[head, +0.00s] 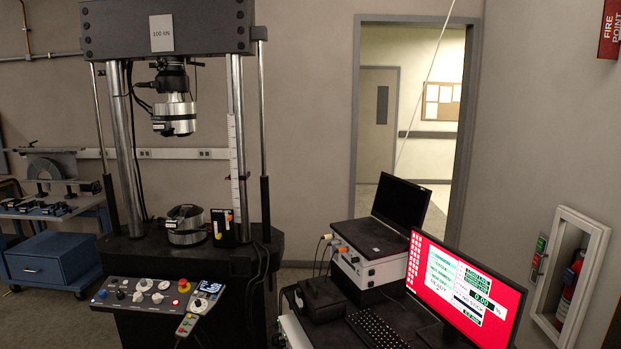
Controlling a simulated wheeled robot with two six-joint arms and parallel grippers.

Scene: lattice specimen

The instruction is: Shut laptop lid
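A black laptop stands open on top of a white and grey instrument box (365,268) right of centre. Its dark lid (401,203) is raised and leans back, with a blank black screen. Its flat base (367,238) lies on the box in front of the lid. Neither of my grippers is in the head view.
A monitor with a red screen (462,290) and a black keyboard (377,328) stand in front of the laptop at the lower right. A tall testing machine (187,238) with a control panel (155,295) stands at the left. An open doorway (415,120) lies behind.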

